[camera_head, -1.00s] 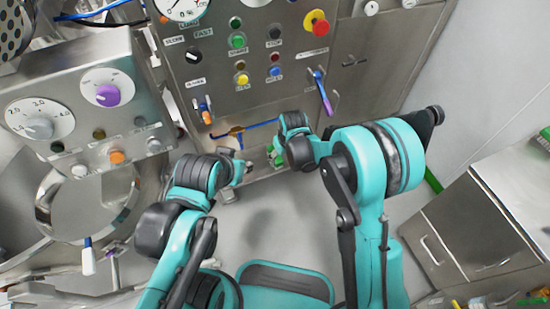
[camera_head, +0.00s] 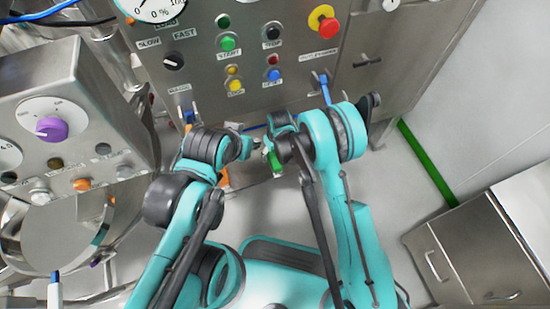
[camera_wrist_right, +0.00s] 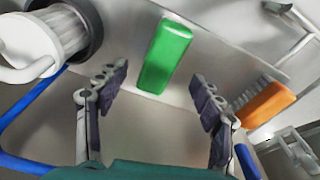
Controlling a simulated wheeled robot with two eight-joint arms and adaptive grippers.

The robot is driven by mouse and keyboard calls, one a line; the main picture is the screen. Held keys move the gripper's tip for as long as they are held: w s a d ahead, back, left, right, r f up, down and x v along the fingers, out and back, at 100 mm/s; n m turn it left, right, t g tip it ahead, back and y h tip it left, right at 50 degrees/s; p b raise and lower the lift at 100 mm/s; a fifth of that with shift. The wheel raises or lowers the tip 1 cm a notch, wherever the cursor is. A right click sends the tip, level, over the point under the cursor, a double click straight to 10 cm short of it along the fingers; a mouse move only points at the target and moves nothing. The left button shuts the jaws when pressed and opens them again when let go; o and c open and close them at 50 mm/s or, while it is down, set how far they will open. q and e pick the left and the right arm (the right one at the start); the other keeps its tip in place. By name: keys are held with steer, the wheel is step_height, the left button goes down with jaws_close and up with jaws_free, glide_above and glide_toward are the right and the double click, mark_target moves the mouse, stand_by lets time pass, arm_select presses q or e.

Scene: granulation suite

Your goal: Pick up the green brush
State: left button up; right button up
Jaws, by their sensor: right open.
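The green brush (camera_wrist_right: 166,55) lies ahead of my right gripper (camera_wrist_right: 160,88) in the right wrist view, with its smooth green body showing. The two fingers are spread apart, one on each side of the line to the brush, with nothing between them. Bristles on the green brush cannot be seen. In the head view, a small green patch (camera_head: 273,160) shows beside my right gripper (camera_head: 271,145), partly hidden by it. My left gripper (camera_head: 250,147) is close by on the left; its fingers are too small to read.
An orange brush (camera_wrist_right: 266,103) with grey bristles lies right of the green one. A control panel (camera_head: 205,75) with buttons stands ahead, and a metal cabinet (camera_head: 465,255) stands at the right. A blue tube (camera_wrist_right: 25,115) runs at the wrist view's left.

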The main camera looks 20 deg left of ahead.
mark_target(274, 158)
steer(key=shift+f, duration=0.5)
steer(key=f+b, duration=0.1)
steer(key=f, duration=0.1)
steer(key=f+b, duration=0.1)
steer(key=f, duration=0.1)
steer(key=shift+w+a+f+b, duration=0.2)
steer(key=shift+f+b, duration=0.1)
steer(key=shift+b, duration=0.1)
steer(key=shift+s+r, duration=0.1)
steer(key=shift+c, duration=0.6)
steer(key=c, duration=1.3)
